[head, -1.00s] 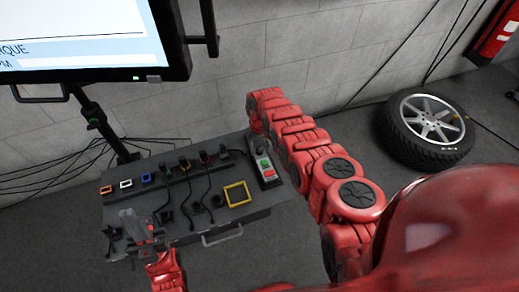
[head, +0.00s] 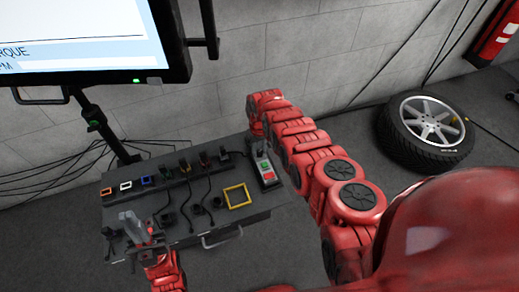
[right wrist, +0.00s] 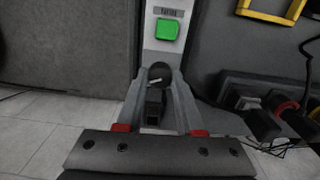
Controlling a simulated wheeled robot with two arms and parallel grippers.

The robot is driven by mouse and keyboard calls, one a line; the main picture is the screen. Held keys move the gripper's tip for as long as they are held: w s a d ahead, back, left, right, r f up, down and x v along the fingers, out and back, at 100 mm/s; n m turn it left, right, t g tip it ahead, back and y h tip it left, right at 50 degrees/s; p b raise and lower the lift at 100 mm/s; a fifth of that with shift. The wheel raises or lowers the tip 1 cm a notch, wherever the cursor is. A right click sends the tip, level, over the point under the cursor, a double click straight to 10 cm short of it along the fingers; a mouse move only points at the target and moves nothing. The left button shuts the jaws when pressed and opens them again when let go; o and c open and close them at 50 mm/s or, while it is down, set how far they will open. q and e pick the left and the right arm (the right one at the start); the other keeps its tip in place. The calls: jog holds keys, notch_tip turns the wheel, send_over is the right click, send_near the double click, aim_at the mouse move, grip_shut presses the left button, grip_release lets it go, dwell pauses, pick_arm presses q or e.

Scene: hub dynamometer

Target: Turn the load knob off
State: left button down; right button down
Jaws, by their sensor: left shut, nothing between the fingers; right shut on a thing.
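The load knob (right wrist: 159,72) is a small black round knob with a pale mark, on the grey control box (right wrist: 162,44) below a green button (right wrist: 167,29). My right gripper (right wrist: 158,84) is shut on the knob, one finger on each side. In the head view the control box (head: 265,172) stands at the right end of the bench, and my right arm's end hides the knob. My left gripper (head: 133,224) is shut and empty, over the bench's front left corner.
The dark bench (head: 258,200) carries a yellow square frame (head: 237,196), a strip of coloured sockets and several black cables. A monitor (head: 90,45) stands behind at the left. A wheel (head: 425,130) lies on the floor at the right.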

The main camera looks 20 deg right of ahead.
jog(key=n+b, duration=0.1)
jog(key=n, duration=0.5)
jog(key=shift+w, duration=0.1)
jog(key=n+b, duration=0.1)
jog(key=n, duration=0.3)
jog(key=shift+f, duration=0.1)
jog(key=n+b, duration=0.1)
jog(key=n, duration=0.2)
jog(key=shift+n, duration=0.3)
jog(key=n+b, duration=0.1)
jog(key=n, duration=0.5)
jog(key=shift+b, duration=0.4)
jog(key=n+b, duration=0.1)
jog(key=n, duration=0.2)
jog(key=shift+n, duration=0.4)
jog(key=shift+n+b, duration=0.3)
jog(key=shift+n, duration=1.2)
jog(key=c, duration=0.5)
grip_release()
